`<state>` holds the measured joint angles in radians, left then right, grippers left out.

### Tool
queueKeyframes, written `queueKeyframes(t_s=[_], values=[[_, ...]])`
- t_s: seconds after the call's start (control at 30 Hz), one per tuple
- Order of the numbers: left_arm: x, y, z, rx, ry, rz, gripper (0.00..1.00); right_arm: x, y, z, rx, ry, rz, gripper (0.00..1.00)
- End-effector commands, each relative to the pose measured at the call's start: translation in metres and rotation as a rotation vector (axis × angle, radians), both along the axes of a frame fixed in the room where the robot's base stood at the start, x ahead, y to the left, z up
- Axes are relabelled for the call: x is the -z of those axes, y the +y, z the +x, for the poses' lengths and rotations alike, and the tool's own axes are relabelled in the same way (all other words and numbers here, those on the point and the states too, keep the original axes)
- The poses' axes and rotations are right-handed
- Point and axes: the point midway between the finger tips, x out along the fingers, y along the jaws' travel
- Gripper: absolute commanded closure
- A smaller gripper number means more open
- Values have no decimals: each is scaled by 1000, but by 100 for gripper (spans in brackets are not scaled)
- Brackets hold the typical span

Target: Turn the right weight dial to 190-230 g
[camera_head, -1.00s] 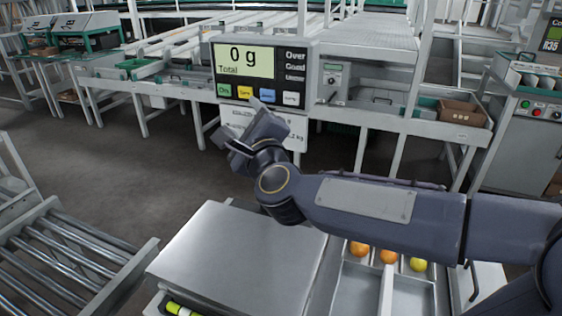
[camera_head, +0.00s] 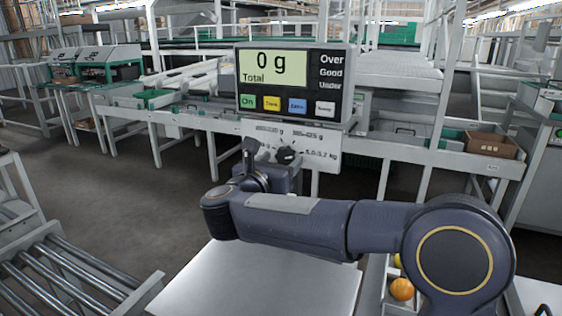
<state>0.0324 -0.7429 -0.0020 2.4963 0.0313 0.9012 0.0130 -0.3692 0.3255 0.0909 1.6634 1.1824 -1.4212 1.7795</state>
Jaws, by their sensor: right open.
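The weighing display (camera_head: 292,84) reads 0 g Total, with Over, Good and Under beside it. Below it is a white dial panel (camera_head: 327,170) with small printed weight ranges, only partly legible. A black dial knob (camera_head: 286,155) sits on the panel; I cannot read its setting for certain. My right gripper (camera_head: 250,152) is just left of this knob, in front of the panel's left part, which it hides. It is open with nothing seen in it; I cannot tell whether it touches the panel. My left gripper is out of view.
A bare metal weighing plate (camera_head: 260,285) lies below my right arm. An orange tomato (camera_head: 401,289) lies in a tray at its right, partly behind my arm. A roller conveyor (camera_head: 60,275) stands at lower left. A brown box (camera_head: 490,144) sits on the bench at right.

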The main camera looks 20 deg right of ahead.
Motion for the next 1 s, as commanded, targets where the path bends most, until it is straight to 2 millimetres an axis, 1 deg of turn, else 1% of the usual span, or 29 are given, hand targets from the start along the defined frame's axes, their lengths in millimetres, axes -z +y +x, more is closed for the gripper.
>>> queueKeyframes(t_s=[0.1,0.37,0.47,0.7,0.73,1.0], values=[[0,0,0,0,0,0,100,0,-6,5,-1,1,-1,38],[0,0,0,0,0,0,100,0,-7,7,-1,1,-2,38],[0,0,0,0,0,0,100,0,-7,7,-1,1,-2,49],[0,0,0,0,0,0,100,0,-7,6,-1,1,-2,80],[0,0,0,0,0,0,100,0,-7,6,-1,1,-2,83],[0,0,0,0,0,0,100,0,-7,6,-1,23,-21,83]])
